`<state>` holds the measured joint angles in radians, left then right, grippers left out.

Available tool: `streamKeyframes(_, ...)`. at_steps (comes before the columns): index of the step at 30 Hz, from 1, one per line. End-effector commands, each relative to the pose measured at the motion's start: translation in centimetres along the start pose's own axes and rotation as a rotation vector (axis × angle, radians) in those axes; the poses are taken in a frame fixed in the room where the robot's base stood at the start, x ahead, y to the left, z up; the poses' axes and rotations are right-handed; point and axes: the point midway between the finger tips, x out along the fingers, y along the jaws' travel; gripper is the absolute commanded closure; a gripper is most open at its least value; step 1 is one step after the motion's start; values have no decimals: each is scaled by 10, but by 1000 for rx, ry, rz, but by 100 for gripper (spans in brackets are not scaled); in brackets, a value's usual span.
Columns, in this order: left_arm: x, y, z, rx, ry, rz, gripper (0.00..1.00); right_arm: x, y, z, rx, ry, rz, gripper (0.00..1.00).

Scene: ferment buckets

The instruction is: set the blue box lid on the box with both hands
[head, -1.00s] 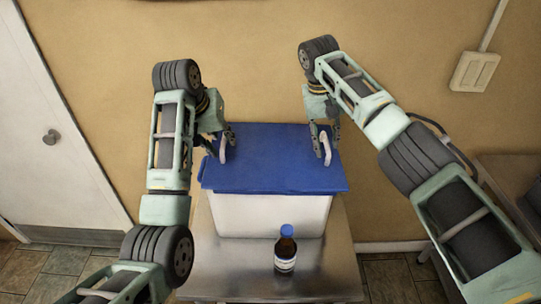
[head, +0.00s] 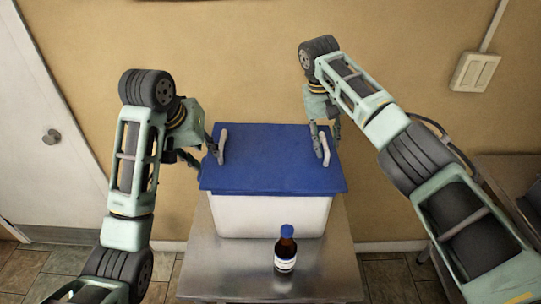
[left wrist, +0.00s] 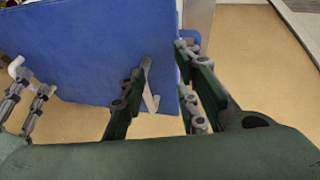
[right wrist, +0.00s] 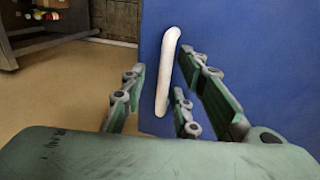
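The blue lid (head: 272,160) lies flat over the top of the white box (head: 268,216); I cannot tell whether its rim is fully seated. It has a white handle at its left end (head: 222,147) and another at its right end (head: 325,147). My left gripper (head: 200,150) is open beside the lid's left edge, left of the left handle. In the left wrist view, that handle (left wrist: 150,88) appears between its spread fingers. My right gripper (head: 325,132) is open at the right handle, its fingers apart on both sides of the handle (right wrist: 167,72) in the right wrist view.
The box stands on a metal table (head: 230,275). A brown bottle with a blue cap (head: 286,250) stands in front of the box. The wall (head: 240,60) is close behind. A door (head: 50,130) is at the left, and another table edge is at the right.

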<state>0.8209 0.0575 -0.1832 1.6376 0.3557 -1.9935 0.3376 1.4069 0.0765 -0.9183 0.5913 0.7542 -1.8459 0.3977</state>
Motion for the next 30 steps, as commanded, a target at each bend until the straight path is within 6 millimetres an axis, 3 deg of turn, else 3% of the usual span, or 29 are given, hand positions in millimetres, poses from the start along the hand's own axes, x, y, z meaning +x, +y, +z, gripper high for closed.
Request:
streamKeyframes(5, -8, -11, 18, 3, -5, -8, 71, 0, 0, 0, 0, 0, 0, 72)
streamKeyframes(18, -46, -46, 90, 3, -7, -4, 71, 0, 0, 0, 0, 0, 0, 72)
streamKeyframes(26, -56, -56, 109, 1, -7, -1, 71, -2, 0, 0, 0, 0, 0, 72)
streamKeyframes(30, -57, -56, 110, 1, -7, 1, 71, -15, 0, 0, 0, 2, -1, 72)
